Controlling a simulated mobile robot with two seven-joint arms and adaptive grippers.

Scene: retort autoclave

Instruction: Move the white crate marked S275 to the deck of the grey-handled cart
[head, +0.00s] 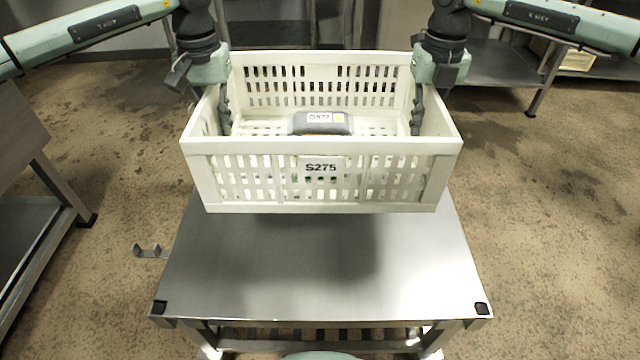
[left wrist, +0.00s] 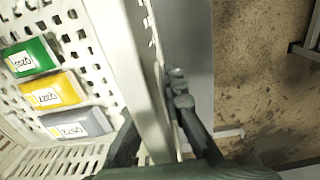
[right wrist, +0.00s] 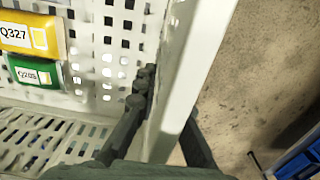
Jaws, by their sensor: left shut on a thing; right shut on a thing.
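The white slotted crate marked S275 (head: 270,148) is in the middle of the head view, level and held above a bare steel deck (head: 320,275). My left gripper (head: 222,112) is shut on the crate's left wall, and my right gripper (head: 417,110) is shut on its right wall. The wrist views show each wall between the fingers. A grey pack (head: 320,123) lies inside. The left wrist view also shows a green pack (left wrist: 30,57) and a yellow pack (left wrist: 50,92) inside. No cart handle shows, so I cannot tell its colour.
A steel table (head: 35,220) stands at the left, and another steel table (head: 500,65) is at the back right. A small metal bracket shape (head: 150,252) is on the floor left of the deck. A blue item (right wrist: 300,160) shows in the right wrist view. The deck's front part is clear.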

